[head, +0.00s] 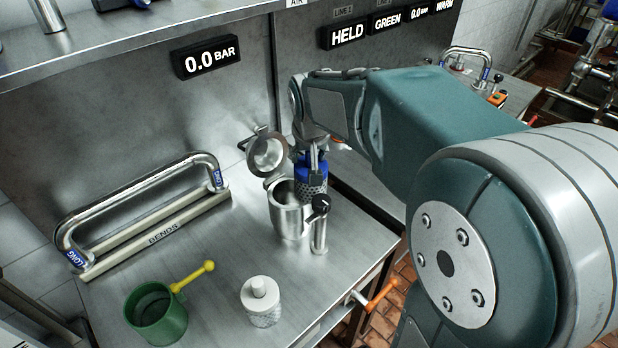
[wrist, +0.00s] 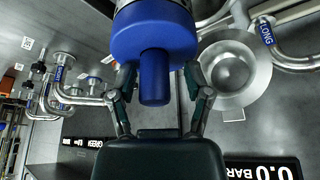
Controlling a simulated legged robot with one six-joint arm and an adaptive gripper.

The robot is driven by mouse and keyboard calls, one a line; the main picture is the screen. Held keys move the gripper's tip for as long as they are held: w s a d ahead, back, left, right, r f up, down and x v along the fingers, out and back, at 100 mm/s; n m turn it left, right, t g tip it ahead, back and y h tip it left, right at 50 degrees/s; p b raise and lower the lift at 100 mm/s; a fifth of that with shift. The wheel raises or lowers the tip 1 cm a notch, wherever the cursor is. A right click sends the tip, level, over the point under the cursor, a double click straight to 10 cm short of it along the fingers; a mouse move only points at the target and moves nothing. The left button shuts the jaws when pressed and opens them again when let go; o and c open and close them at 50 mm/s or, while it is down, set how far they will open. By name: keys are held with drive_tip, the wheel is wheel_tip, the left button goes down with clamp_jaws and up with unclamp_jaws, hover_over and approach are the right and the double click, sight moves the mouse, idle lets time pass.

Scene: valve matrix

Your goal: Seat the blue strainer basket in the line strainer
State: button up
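The blue strainer basket (head: 312,172) has a blue top and a silver mesh body. My gripper (head: 314,150) is shut on its blue knob and holds it upright. In the wrist view the knob (wrist: 155,78) sits between the two fingers (wrist: 160,82). The line strainer (head: 289,218) is a steel pot on the bench with its round lid (head: 267,153) swung open. The basket is over the right side of the strainer's mouth, its lower end near the rim. Whether it touches the rim cannot be told. The strainer's inside is mostly hidden.
A post with a black knob (head: 320,204) stands close at the strainer's right. A white-topped mesh basket (head: 260,302) and a green cup (head: 156,314) with a yellow-handled piece stand in front. A rack with a long bend (head: 145,205) is at left. A panel reads 0.0 BAR (head: 206,58).

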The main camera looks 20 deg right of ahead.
drive_tip(key=shift+d, duration=0.1)
drive_tip(key=c, duration=0.5)
drive_tip(key=shift+d, duration=0.1)
clamp_jaws()
wheel_tip(320, 180, up, 9)
drive_tip(key=shift+w+r, duration=0.1)
drive_tip(key=shift+r, duration=0.1)
drive_tip(key=n, duration=0.2)
approach(289, 182)
drive_tip(key=shift+y, duration=0.5)
wheel_tip(289, 182, down, 5)
drive_tip(key=shift+f, duration=0.1)
